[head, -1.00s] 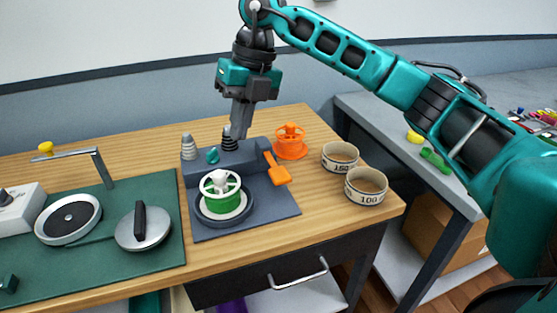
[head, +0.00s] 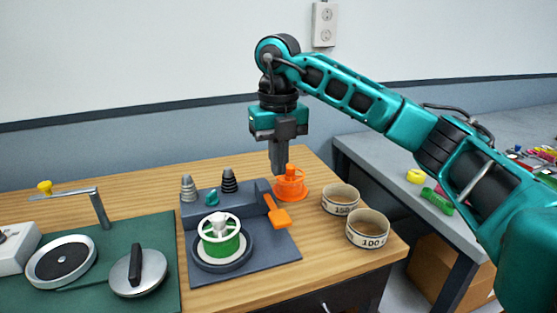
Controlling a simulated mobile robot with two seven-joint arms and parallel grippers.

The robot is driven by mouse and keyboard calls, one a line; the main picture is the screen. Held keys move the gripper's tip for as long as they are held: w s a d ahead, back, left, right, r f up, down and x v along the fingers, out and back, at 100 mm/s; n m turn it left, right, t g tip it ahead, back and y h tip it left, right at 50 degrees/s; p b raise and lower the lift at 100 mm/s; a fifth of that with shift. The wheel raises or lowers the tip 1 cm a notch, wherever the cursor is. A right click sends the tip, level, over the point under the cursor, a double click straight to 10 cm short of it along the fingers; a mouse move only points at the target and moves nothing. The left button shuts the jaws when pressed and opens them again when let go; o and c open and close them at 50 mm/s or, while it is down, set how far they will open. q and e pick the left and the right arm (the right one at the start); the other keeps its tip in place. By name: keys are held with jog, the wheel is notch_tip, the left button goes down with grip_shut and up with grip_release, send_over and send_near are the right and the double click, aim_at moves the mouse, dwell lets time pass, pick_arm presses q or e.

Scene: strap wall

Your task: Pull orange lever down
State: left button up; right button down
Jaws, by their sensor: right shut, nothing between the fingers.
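The orange lever (head: 276,209) is on the right side of a dark grey device (head: 250,247). It slants down toward the front right, with its flat paddle end out over the base. My right gripper (head: 281,170) is shut and empty, pointing down. In the picture its tips are above and slightly right of the lever, in front of or over an orange spool (head: 291,187); I cannot tell whether they touch the spool. The lever appears clear of the fingers. My left gripper is not in view.
The device carries a green-and-white spool (head: 220,240) and two dark and grey cones (head: 229,180) at its back. Two round labelled tubs (head: 367,230) stand at the table's right. A green mat (head: 105,275) with a tap and round fittings lies at left.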

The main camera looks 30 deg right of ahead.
aim_at(279, 216)
notch_tip(279, 216, down, 10)
jog(key=shift+f, duration=0.15)
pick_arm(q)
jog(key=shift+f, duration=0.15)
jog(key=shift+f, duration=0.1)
